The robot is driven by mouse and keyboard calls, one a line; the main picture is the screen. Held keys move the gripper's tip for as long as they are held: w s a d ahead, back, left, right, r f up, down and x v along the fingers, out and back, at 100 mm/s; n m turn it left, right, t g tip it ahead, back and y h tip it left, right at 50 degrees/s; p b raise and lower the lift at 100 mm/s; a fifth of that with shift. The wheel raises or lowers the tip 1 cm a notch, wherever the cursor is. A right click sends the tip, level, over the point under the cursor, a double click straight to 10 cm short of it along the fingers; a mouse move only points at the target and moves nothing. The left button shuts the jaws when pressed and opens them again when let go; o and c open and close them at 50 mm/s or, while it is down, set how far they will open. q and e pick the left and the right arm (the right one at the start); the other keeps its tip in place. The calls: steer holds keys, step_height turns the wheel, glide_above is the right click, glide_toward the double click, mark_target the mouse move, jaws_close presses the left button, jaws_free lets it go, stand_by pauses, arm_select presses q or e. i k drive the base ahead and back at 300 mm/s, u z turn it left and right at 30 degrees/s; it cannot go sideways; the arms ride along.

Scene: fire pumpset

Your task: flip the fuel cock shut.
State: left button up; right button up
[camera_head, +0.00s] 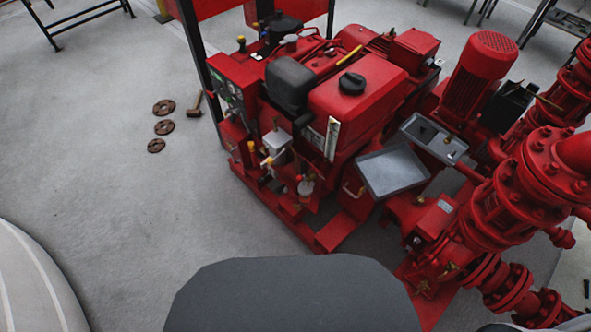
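The red pumpset engine (345,95) stands right of centre, with a red fuel tank under a black cap (351,83). Low on its near left side are small fittings beside a pale grey box (277,143). One is a small yellow-orange lever-like part (267,160), and another is a yellow-topped part (251,147). I cannot tell for sure which of them is the fuel cock, nor its position. Neither of my grippers is in view.
A grey metal tray (393,171) sits at the engine's near right. Red pipework with flanges (515,195) fills the right side. The floor left of the pumpset is otherwise clear.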

mark_target(300, 179)
steer(key=z, duration=0.65)
steer(key=k, duration=1.25)
steer(key=u, duration=0.55)
steer(key=i, duration=1.85)
steer(key=z, duration=0.8)
